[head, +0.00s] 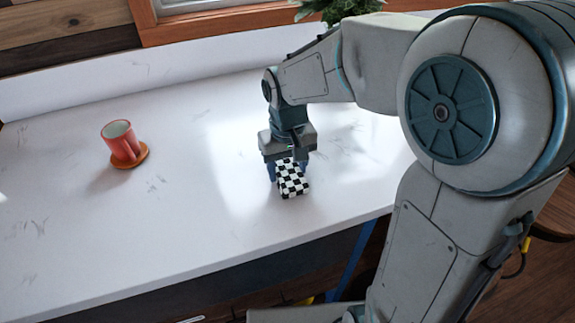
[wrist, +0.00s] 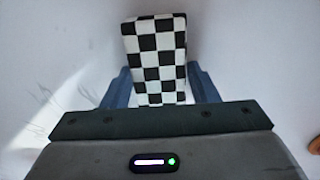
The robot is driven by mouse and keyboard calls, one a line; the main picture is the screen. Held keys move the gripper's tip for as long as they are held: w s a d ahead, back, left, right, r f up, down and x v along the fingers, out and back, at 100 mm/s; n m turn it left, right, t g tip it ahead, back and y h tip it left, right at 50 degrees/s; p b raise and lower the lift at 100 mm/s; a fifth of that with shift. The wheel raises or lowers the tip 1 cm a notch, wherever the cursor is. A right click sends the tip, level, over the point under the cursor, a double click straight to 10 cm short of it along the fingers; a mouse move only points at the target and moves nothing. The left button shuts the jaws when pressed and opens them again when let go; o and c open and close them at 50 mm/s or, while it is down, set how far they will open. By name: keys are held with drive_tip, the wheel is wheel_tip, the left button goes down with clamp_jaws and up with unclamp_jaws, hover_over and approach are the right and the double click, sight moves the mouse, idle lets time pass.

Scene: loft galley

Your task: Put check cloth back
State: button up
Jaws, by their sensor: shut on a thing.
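The check cloth (head: 291,180) is a small black and white checkered block-like bundle. It is at or just above the white counter, near its front edge; I cannot tell whether it touches the surface. My gripper (head: 287,170) points down and is shut on the cloth. In the wrist view the cloth (wrist: 157,58) stands out between the two blue fingers (wrist: 154,90), with its lower end hidden behind the gripper body.
A red mug (head: 121,142) sits on an orange coaster (head: 145,155) on the left of the counter (head: 190,220). Clear counter lies between mug and gripper. A plant (head: 338,10) stands at the back by the window frame.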

sight(287, 171)
drive_tip(key=o, duration=1)
drive_tip(key=shift+f, duration=0.1)
wheel_tip(287, 171, up, 12)
drive_tip(key=s+d+f+m+t, duration=0.3)
drive_tip(key=s+d+f, duration=0.3)
drive_tip(key=s+d, duration=0.6)
drive_tip(key=shift+s+f, duration=0.25)
drive_tip(key=shift+f, duration=0.15)
drive_tip(key=shift+a, duration=0.1)
